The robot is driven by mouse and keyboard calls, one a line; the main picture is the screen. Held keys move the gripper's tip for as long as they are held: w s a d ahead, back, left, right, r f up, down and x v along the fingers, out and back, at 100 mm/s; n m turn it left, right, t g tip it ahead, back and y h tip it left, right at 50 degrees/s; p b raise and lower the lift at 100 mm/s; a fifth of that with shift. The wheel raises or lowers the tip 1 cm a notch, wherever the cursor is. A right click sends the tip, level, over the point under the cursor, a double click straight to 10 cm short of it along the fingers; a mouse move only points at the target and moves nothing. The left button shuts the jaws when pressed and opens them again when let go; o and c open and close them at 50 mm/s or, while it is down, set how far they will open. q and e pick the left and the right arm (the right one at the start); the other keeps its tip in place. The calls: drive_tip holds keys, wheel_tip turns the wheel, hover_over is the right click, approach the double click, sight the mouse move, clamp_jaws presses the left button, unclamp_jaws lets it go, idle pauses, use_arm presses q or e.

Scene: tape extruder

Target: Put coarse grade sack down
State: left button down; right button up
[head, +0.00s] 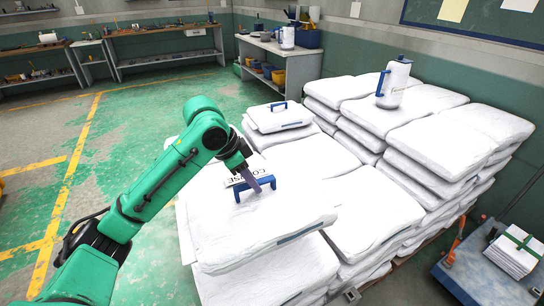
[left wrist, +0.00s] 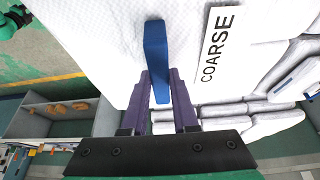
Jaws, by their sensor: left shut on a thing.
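The coarse grade sack (head: 262,222) is white, with a blue handle (head: 256,187) and a label partly covered by my gripper. In the left wrist view its label (left wrist: 216,44) reads COARSE. My left gripper (head: 263,181) has its purple fingers on either side of the blue handle (left wrist: 155,55), shut on it. The sack lies roughly level over the near left part of the sack stack. I cannot tell whether it rests fully on the sacks below. My right gripper is out of view.
Several white sacks (head: 375,215) are stacked around it, one with a partly hidden label. A white jug (head: 395,85) with a blue handle stands on the back right stack. A blue cart (head: 470,268) is at the lower right. Green floor (head: 140,130) is open at left.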

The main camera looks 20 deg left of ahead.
use_arm(q)
drive_tip(key=shift+n+y, duration=0.3)
drive_tip(key=w+a+r+p, duration=0.2)
drive_tip(key=w+r, duration=0.1)
drive_tip(key=shift+r+p, duration=0.1)
drive_tip(key=shift+p, duration=0.3)
drive_tip(key=shift+a+f, duration=0.2)
wheel_tip(320, 180, down, 15)
drive_tip(key=shift+w+r, duration=0.1)
wheel_tip(320, 180, down, 5)
drive_tip(key=shift+f, duration=0.1)
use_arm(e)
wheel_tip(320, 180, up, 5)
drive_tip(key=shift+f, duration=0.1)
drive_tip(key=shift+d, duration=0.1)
use_arm(q)
drive_tip(key=c, duration=1)
unclamp_jaws()
drive_tip(key=shift+f, duration=0.25)
drive_tip(key=o, duration=0.3)
drive_tip(key=shift+s+r, duration=0.1)
drive_tip(key=shift+s, duration=0.1)
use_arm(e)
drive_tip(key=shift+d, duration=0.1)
